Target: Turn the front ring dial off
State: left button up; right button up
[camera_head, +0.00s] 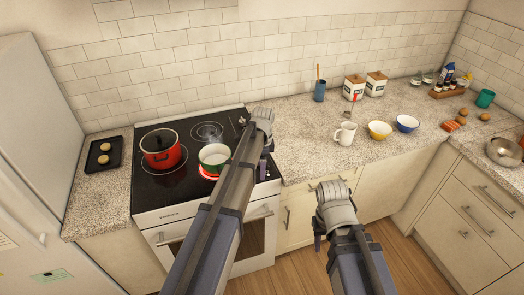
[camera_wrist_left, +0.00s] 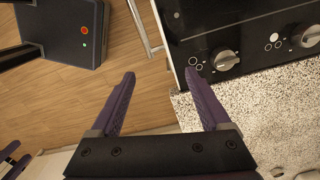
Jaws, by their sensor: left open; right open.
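Two silver dials show on the black stove panel in the left wrist view: a front dial (camera_wrist_left: 227,60) near the panel's front corner, and another dial (camera_wrist_left: 305,36) further back. Small ring marks are printed beside each. In the head view my left arm hides the front dial. My left gripper (camera_head: 265,166) is open and empty over the stove's right front corner. One finger in the left wrist view (camera_wrist_left: 160,78) is just beside the front dial, apart from it. My right gripper (camera_head: 319,240) is open and low, before the cabinets.
A red pot (camera_head: 161,148) stands on the cooktop (camera_head: 188,128). A tray with round items (camera_head: 104,154) is left of it. A white mug (camera_head: 345,134) and bowls (camera_head: 380,130) stand on the right counter (camera_head: 300,145). An oven handle (camera_wrist_left: 142,28) juts out in front.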

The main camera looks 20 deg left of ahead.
pick_arm(q)
jog(key=w+m, duration=0.2)
jog(key=w, duration=0.1)
jog(key=w+a+m, duration=0.1)
jog(key=w+m, duration=0.2)
jog(key=w, duration=0.1)
jog(key=w+a+m, duration=0.1)
jog(key=w+m, duration=0.1)
jog(key=w, duration=0.1)
jog(key=shift+w+a+r, duration=0.1)
jog(key=shift+w+a, duration=0.1)
jog(key=shift+w, duration=0.15)
jog(key=shift+w+a+m+g, duration=0.2)
jog(key=shift+w+m+g, duration=0.1)
jog(key=shift+w+m, duration=0.4)
jog(key=shift+s, duration=0.2)
jog(key=f+b, duration=0.7)
jog(key=shift+s+f+b, duration=0.2)
jog(key=shift+f+b, duration=0.2)
grip_shut()
